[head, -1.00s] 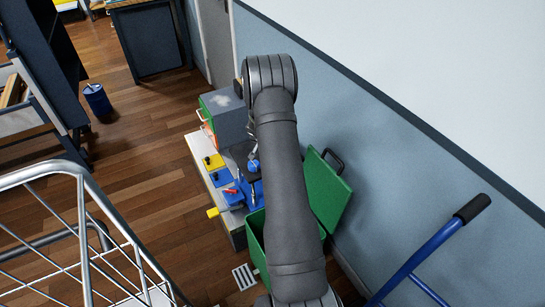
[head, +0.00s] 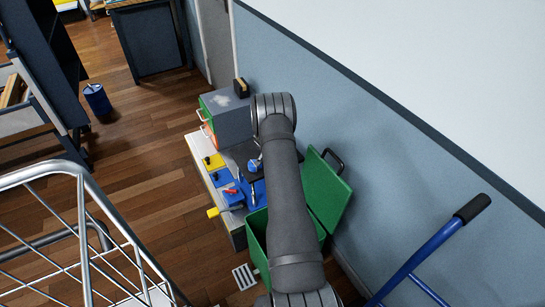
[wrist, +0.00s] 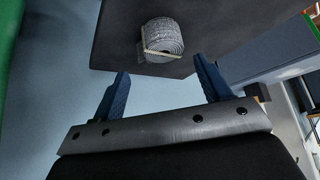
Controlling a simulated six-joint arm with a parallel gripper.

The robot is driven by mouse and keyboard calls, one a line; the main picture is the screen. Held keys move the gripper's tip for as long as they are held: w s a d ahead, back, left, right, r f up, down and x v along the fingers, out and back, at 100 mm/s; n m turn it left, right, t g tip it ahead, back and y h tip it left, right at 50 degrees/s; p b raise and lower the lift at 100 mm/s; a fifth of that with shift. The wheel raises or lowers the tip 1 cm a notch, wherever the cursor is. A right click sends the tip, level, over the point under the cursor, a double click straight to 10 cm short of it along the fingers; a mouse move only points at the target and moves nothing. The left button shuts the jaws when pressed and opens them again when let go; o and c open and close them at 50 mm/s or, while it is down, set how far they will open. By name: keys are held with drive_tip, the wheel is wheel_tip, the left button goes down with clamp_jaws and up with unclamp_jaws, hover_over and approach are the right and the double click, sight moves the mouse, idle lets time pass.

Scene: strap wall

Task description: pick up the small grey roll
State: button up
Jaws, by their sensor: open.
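The small grey roll (wrist: 162,40) shows in the wrist view, a coiled grey strap with a pale yellowish edge or band across it. It sits on a dark flat surface (wrist: 225,22), near that surface's edge. My gripper (wrist: 160,66) is open, with its two blue fingers spread apart and nothing between them. The roll lies beyond the fingertips, roughly centred on the gap and apart from both fingers. In the head view I cannot make out the roll, and my own arm covers part of the bench area.
In the head view, a green box (head: 327,190) with its lid raised stands by the wall. A grey cabinet (head: 228,118) with a dark block (head: 241,88) on top stands farther back. Yellow and blue items (head: 213,161) line the bench. A blue handle (head: 430,250) rises at right.

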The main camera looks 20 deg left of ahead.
drive_tip(key=f, duration=0.1)
drive_tip(key=w+f, duration=0.1)
drive_tip(key=f, duration=0.1)
drive_tip(key=shift+w+a+f, duration=0.15)
drive_tip(key=shift+a+f, duration=0.1)
drive_tip(key=shift+a, duration=0.15)
drive_tip(key=shift+w+f, duration=0.45)
drive_tip(key=shift+f, duration=0.15)
drive_tip(key=c, duration=1.1)
